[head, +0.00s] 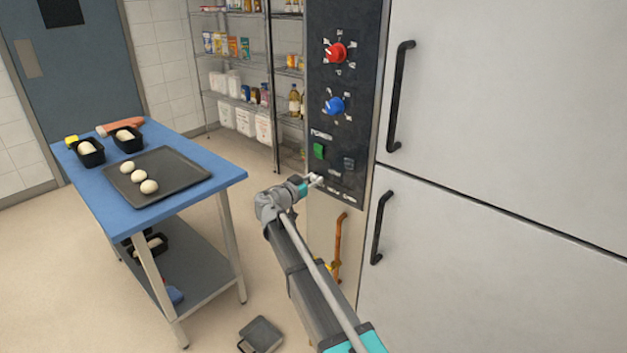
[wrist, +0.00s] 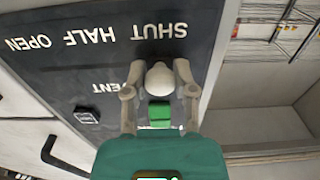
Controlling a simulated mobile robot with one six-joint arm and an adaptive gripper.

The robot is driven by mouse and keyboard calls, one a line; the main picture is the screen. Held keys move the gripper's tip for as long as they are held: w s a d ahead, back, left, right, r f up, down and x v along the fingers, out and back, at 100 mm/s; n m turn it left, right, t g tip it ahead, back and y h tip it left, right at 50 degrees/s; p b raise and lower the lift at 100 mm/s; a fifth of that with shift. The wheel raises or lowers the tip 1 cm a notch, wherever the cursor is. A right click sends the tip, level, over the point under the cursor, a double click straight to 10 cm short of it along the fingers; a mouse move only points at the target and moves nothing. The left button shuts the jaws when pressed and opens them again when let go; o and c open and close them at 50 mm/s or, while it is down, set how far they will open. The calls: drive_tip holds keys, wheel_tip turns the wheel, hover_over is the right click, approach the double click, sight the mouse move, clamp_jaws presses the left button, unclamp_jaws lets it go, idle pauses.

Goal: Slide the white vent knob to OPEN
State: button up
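The white vent knob (wrist: 159,79) is a round pale knob on the dark control panel. In the wrist view it stands beside the word SHUT, at one end of the upside-down row SHUT, HALF, OPEN; OPEN (wrist: 28,43) is at the left. My gripper (wrist: 160,72) has one fingertip on each side of the knob, and both appear to touch it. In the head view my gripper (head: 315,180) is at the lower part of the panel (head: 357,120), and the knob is hard to tell from the fingertips.
A green switch (head: 319,151) and a dark switch (head: 349,163) sit above the gripper on the panel. Higher are a blue dial (head: 335,106) and a red dial (head: 336,53). Oven door handles (head: 381,228) are to the right. A blue table (head: 219,174) stands left.

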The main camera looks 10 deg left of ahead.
sight(352, 190)
clamp_jaws()
drive_tip(key=s+d, duration=0.2)
drive_tip(key=d, duration=0.1)
drive_tip(key=s+d, duration=0.2)
drive_tip(key=d, duration=0.2)
drive_tip(key=s+d, duration=0.2)
drive_tip(key=d, duration=0.2)
drive_tip(key=o, duration=0.7)
unclamp_jaws()
drive_tip(key=shift+s, duration=0.1)
drive_tip(key=shift+a, duration=0.1)
drive_tip(key=shift+v, duration=5.95)
drive_tip(key=shift+s, duration=0.1)
